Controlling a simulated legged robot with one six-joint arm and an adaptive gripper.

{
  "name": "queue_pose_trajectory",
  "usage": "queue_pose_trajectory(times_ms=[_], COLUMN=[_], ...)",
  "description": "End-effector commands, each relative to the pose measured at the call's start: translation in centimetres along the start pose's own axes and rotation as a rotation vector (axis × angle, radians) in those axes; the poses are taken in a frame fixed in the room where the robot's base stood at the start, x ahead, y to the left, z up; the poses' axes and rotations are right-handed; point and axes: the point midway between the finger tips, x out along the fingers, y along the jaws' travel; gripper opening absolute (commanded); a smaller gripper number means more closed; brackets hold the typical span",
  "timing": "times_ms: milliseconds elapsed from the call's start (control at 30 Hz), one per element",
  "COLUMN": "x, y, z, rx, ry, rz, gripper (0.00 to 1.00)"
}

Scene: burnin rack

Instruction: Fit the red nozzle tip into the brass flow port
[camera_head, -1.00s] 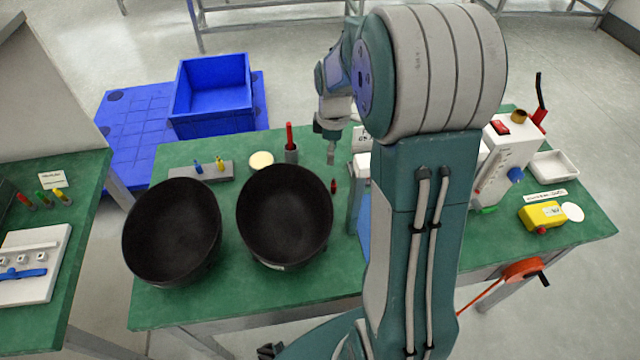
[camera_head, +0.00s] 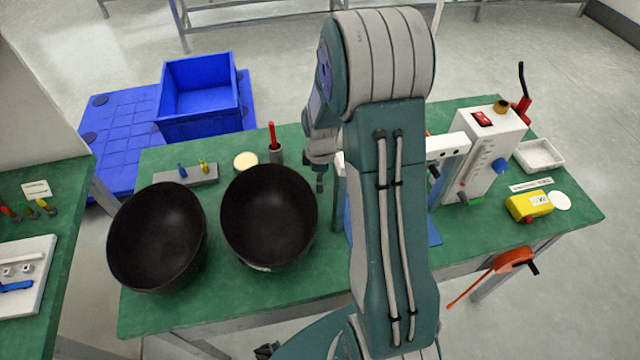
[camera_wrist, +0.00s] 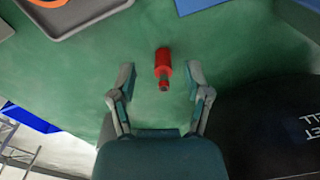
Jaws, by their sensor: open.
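The red nozzle tip (camera_wrist: 163,62) shows in the wrist view on the green table, a stepped red piece with a narrower end facing my gripper. My gripper (camera_wrist: 160,78) is open, with one finger on each side of the tip's near end. I cannot tell how high above it the fingers are, and no contact shows. In the head view my gripper (camera_head: 320,183) is low over the table, right of the black bowls, and the tip is hidden there. The brass flow port (camera_head: 501,106) is on top of the white machine (camera_head: 490,145) at the right.
Two black bowls (camera_head: 158,238) (camera_head: 268,218) stand left of my gripper. A holder (camera_head: 276,156) with a red-handled tool and a grey block (camera_head: 185,176) are behind them. A yellow box (camera_head: 528,206) and a white tray (camera_head: 538,156) are at the right.

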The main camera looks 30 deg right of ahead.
Motion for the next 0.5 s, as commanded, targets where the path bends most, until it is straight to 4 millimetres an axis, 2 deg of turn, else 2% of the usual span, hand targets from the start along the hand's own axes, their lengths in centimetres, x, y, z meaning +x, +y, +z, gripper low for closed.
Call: queue_pose_trajectory(times_ms=[100,133,200,300,500], x=[-0.06,-0.06,-0.08,-0.08,-0.04], y=[-0.06,-0.06,-0.09,-0.09,-0.04], z=[-0.11,-0.11,-0.15,-0.16,-0.12], rx=[-0.001,-0.001,-0.002,-0.002,-0.001], ry=[-0.001,-0.001,-0.001,-0.001,-0.001], rz=[0.001,0.001,0.001,0.001,0.000], gripper=[0.63,0.50,0.30,0.06,0.00])
